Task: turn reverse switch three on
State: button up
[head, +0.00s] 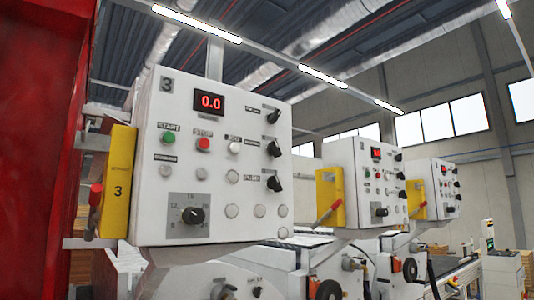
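The white control panel marked 3 (218,190) fills the middle left of the head view. On its right side three black rotary switches stand in a column: a top one (273,116), a middle one (273,148) and a bottom one (274,183). Their small labels are too blurred to read, so I cannot tell which is the reverse switch. All three handles look slanted. The red display (209,103) reads 0.0. Below it are a green start button (168,139), a red stop button (203,144) and a black dial with a scale (192,215). My gripper is not in view.
A yellow box marked 3 with a red lever (95,196) is on the panel's left side. Two similar white panels (342,180) (421,175) stand farther right, with yellow boxes and red levers. Rollers and machine frames lie below.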

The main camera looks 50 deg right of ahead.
aim_at(274, 149)
jog(key=u, duration=0.8)
jog(key=k, duration=1.3)
jog(key=z, duration=1)
jog(key=i, duration=1)
jog(key=z, duration=0.1)
